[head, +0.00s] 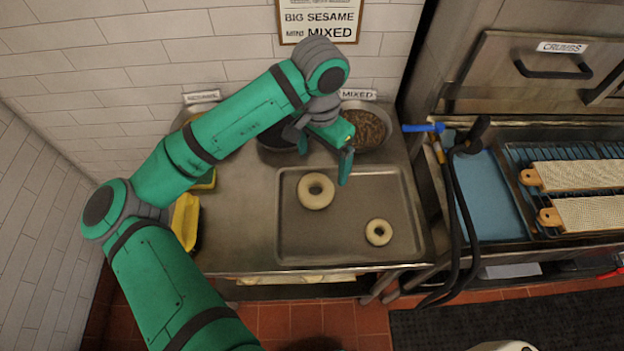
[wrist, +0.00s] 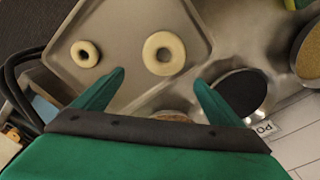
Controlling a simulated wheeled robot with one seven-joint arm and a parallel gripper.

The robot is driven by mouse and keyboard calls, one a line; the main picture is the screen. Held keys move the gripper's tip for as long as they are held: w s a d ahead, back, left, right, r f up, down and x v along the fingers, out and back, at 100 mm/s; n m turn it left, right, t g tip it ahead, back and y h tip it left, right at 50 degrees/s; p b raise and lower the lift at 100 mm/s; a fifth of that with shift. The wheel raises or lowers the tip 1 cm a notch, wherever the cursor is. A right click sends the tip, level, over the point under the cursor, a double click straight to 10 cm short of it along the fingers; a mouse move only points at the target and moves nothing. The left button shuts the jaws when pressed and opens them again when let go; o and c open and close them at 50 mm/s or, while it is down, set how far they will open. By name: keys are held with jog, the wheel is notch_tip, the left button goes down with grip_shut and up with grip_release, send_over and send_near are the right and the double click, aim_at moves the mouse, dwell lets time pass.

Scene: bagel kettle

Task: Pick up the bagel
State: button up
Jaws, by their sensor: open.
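A larger pale bagel (head: 316,191) lies flat on a metal tray (head: 290,245), left of the tray's middle. A smaller bagel (head: 379,232) lies on the same tray toward its front right. In the wrist view the larger bagel (wrist: 164,54) shows ahead of the fingertips, roughly midway between them, and the smaller bagel (wrist: 85,53) is to its left. My gripper (head: 346,157) is over the tray's back edge in the head view, behind and right of the larger bagel. In the wrist view my gripper (wrist: 159,76) is open and empty, apart from both bagels.
A bowl of mixed seeds (head: 366,128) and a dark bowl (head: 277,138) stand behind the tray. At the right, dark hoses (head: 466,220) hang beside a blue surface and a rack with long boards (head: 580,175).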

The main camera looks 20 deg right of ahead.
jog(key=a, duration=0.1)
send_over(315, 185)
jog(key=shift+y, duration=0.3)
jog(key=f, duration=0.3)
jog(key=s+f, duration=0.1)
jog(key=f, duration=0.1)
jog(key=shift+f, duration=0.15)
jog(key=shift+s+a+f, duration=0.1)
jog(key=shift+s+f, duration=0.05)
jog(key=shift+f, duration=1.15)
jog(key=shift+s+a+f, duration=0.1)
jog(key=shift+f, duration=1.2)
jog(key=shift+c, duration=0.2)
jog(key=c, duration=0.8)
